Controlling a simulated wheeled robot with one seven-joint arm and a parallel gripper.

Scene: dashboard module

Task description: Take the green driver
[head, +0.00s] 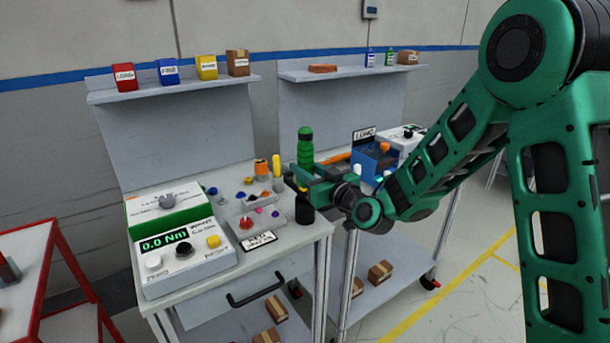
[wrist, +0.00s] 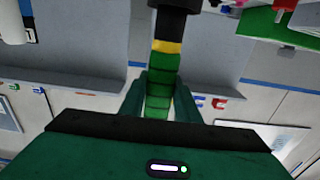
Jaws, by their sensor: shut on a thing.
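The green driver (head: 305,146) is upright near the right front corner of the workbench in the head view. Its ribbed green handle points up, and its black lower part points down below a yellow band. My gripper (head: 303,178) reaches in from the right and is shut on the handle. In the wrist view the driver's green handle (wrist: 163,68) lies between the two fingers of my gripper (wrist: 161,88), with the yellow band and black part beyond. Part of the handle is hidden by the fingers in the head view. I cannot tell if its lower end touches anything.
A torque tester (head: 184,253) with a "0.0 Nm" display stands on the left of the bench. A grey tray (head: 240,208) with small coloured parts is beside the driver. A blue bin (head: 372,162) stands on the right-hand cart. Shelves (head: 180,88) with small boxes are behind.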

